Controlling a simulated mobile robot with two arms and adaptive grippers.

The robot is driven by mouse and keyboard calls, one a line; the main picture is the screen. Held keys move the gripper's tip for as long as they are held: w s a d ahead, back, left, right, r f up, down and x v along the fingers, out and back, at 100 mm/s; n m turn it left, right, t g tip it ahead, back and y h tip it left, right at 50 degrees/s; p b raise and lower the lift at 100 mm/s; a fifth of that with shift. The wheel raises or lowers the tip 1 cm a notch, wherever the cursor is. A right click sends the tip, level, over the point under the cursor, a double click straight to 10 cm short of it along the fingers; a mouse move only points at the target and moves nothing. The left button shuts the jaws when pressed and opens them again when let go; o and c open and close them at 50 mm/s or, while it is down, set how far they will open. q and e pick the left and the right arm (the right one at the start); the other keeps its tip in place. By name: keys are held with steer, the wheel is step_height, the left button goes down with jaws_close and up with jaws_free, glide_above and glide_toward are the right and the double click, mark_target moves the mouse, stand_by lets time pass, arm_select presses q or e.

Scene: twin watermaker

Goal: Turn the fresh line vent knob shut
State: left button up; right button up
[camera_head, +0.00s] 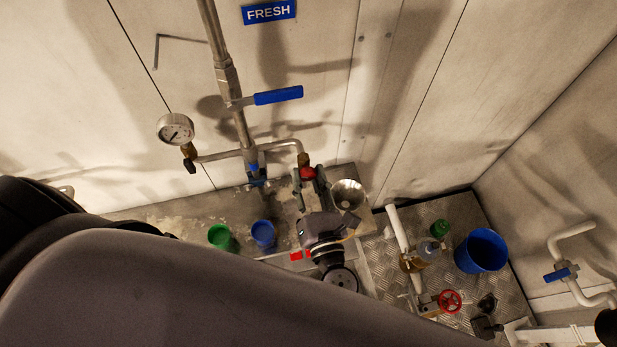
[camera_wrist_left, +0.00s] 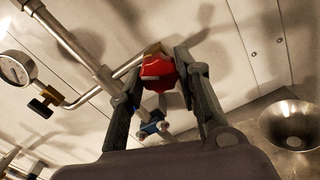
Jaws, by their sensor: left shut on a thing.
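The vent knob is red (camera_head: 307,173) and sits at the end of a bent side pipe (camera_head: 283,146) on the fresh line, below the blue FRESH sign (camera_head: 269,11). My left gripper (camera_head: 308,178) is shut on the knob. In the left wrist view the red knob (camera_wrist_left: 158,72) is held between the two fingers of the left gripper (camera_wrist_left: 160,80), with a brass fitting just behind it. My right gripper is not in view.
A blue lever valve (camera_head: 278,96) and a pressure gauge (camera_head: 175,129) are on the line nearby. Green (camera_head: 220,236) and blue (camera_head: 263,234) cups and a metal funnel-like bowl (camera_head: 348,194) stand below. A blue bucket (camera_head: 482,250) and a red handwheel (camera_head: 450,301) are at right.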

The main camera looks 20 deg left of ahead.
arm_select(q)
steer(key=m, duration=0.5)
steer(key=shift+r+m, duration=0.15)
steer(key=shift+m, duration=0.25)
steer(key=m, duration=0.5)
steer(key=shift+m, duration=0.4)
steer(key=o, duration=1.1)
steer(key=shift+o, duration=0.2)
steer(key=v, duration=0.7)
steer(key=shift+s+d, duration=0.15)
steer(key=shift+s, duration=0.1)
